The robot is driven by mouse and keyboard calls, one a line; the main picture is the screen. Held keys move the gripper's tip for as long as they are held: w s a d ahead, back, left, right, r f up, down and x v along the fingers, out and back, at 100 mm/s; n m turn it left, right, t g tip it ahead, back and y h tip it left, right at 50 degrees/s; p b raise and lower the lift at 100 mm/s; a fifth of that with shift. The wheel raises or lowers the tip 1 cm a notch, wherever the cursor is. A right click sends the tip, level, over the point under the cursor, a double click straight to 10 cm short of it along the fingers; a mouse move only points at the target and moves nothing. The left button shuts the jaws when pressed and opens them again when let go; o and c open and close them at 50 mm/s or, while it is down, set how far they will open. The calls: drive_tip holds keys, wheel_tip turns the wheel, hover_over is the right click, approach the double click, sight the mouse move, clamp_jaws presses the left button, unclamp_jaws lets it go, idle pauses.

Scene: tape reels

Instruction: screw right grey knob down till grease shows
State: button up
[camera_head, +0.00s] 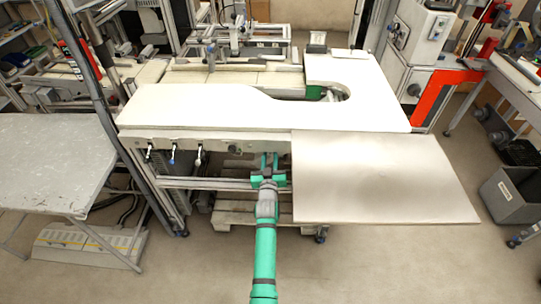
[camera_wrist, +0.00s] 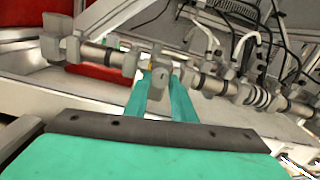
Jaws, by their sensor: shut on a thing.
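My gripper (camera_head: 268,165) reaches up to the front edge under the white worktop. In the wrist view its two teal fingers (camera_wrist: 160,88) are on either side of a small grey knob (camera_wrist: 157,92) and shut on it. The knob sits on a row of grey cylindrical fittings (camera_wrist: 95,52) that runs across the picture. A bit of yellow-orange shows just left of the knob's top; I cannot tell whether it is grease. In the head view the knob is too small or hidden behind my gripper.
The white worktop (camera_head: 230,105) and a lower white panel (camera_head: 380,180) overhang around my arm. Several small levers (camera_head: 172,155) hang left under the worktop edge. Cables (camera_wrist: 240,45) run behind the fittings. A grey table (camera_head: 60,160) stands left; open floor lies in front.

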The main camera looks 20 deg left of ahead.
drive_tip(key=shift+d+f, duration=0.15)
idle(0.3)
drive_tip(key=o, duration=1)
drive_tip(key=shift+o, duration=0.3)
drive_tip(key=v, duration=1)
drive_tip(key=shift+s, duration=0.4)
drive_tip(key=shift+d, duration=0.1)
